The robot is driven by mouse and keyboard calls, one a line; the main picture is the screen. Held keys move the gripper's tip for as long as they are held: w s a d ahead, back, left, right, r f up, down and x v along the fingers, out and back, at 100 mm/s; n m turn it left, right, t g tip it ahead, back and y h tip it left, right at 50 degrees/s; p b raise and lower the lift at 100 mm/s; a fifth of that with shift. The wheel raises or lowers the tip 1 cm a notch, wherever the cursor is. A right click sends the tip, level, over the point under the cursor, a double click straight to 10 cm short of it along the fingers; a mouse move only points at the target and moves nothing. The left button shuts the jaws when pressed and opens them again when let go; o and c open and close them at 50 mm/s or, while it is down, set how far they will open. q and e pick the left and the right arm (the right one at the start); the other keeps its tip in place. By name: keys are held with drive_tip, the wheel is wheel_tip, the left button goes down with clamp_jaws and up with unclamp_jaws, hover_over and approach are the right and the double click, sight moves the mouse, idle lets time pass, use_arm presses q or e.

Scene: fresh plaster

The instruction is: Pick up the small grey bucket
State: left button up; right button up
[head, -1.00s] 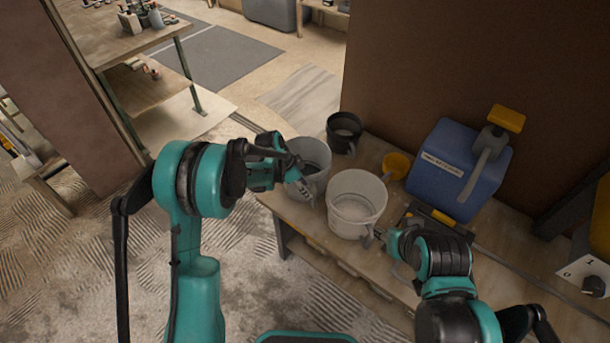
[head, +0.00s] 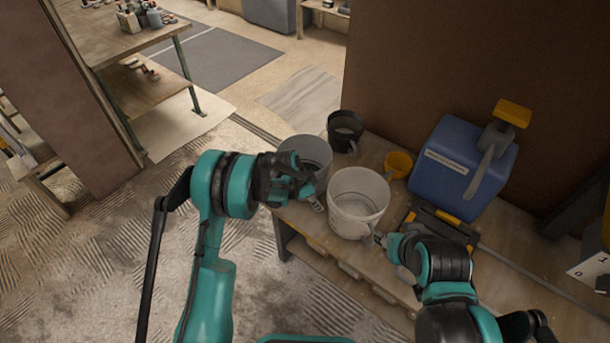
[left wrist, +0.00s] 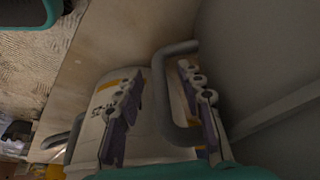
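The small grey bucket (head: 308,150) stands upright at the left end of the wooden bench. Its side handle (left wrist: 160,90) shows in the left wrist view, with the grey bucket wall (left wrist: 245,60) to the right. My left gripper (head: 314,197) is at the front of this bucket. In the left wrist view my left gripper (left wrist: 162,108) is open, with one finger on each side of the handle; I cannot tell whether either touches it. My right gripper (head: 374,238) is beside the white bucket (head: 357,205), at its lower right; its finger gap is too small to judge.
A black bucket (head: 345,128) stands behind the grey one. A yellow cup (head: 398,165), a blue canister (head: 460,168) and a dark tray (head: 440,225) with a yellow edge are to the right. The white bucket is close to my left gripper. A brown wall rises behind the bench.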

use_arm(q)
clamp_jaws()
drive_tip(key=shift+r, duration=0.15)
